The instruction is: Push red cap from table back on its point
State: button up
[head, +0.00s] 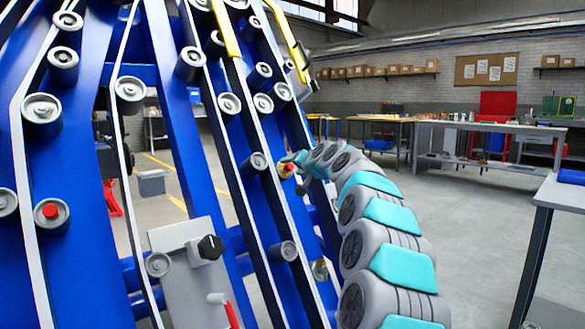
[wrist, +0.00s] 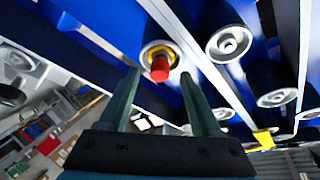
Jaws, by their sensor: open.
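A red cap (wrist: 160,71) shows in the wrist view between and just beyond my gripper's (wrist: 160,76) two dark green fingers. It sits in a yellowish ring on a blue beam of the chassis. My gripper is open, with a gap on each side of the cap; I cannot tell how far its tips are from it. In the head view the same red cap (head: 287,167) is small, at the tip of my gripper (head: 293,162), partly hidden by it. Another red cap (head: 50,210) sits in a grey roller on the left. No cap is seen on a table.
The blue chassis (head: 180,110) with many grey rollers and pale rails fills the left. A grey panel (head: 190,270) with a black knob is low in front. A workbench (head: 490,127) stands at the back right, and a dark-legged table (head: 565,195) at the right edge. Floor between is clear.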

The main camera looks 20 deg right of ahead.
jog(key=v, duration=0.6)
jog(key=shift+s, duration=0.4)
jog(key=shift+r, duration=0.1)
dwell(0.3)
jog(key=s+a+f+n+g+y+p, duration=0.1)
jog(key=s+a+f+n+g, duration=0.25)
jog(key=s+a+f, duration=0.5)
jog(key=s+a+f+n+g+y+p, duration=0.15)
jog(key=s+a+f+g, duration=0.3)
jog(key=s+a, duration=0.75)
jog(key=s+d+f+g+h, duration=0.1)
jog(key=s+f+g, duration=0.2)
jog(key=s, duration=0.9)
jog(key=s+d+f+n+g+h+p, duration=0.1)
jog(key=s+f+g, duration=0.2)
jog(key=s+f, duration=0.5)
jog(key=s+d+f+n+g+h+p, duration=0.1)
jog(key=s+f, duration=0.5)
jog(key=s, duration=1.2)
jog(key=shift+d+g+h, duration=0.4)
jog(key=shift+g+h, duration=0.15)
jog(key=shift+g, duration=0.45)
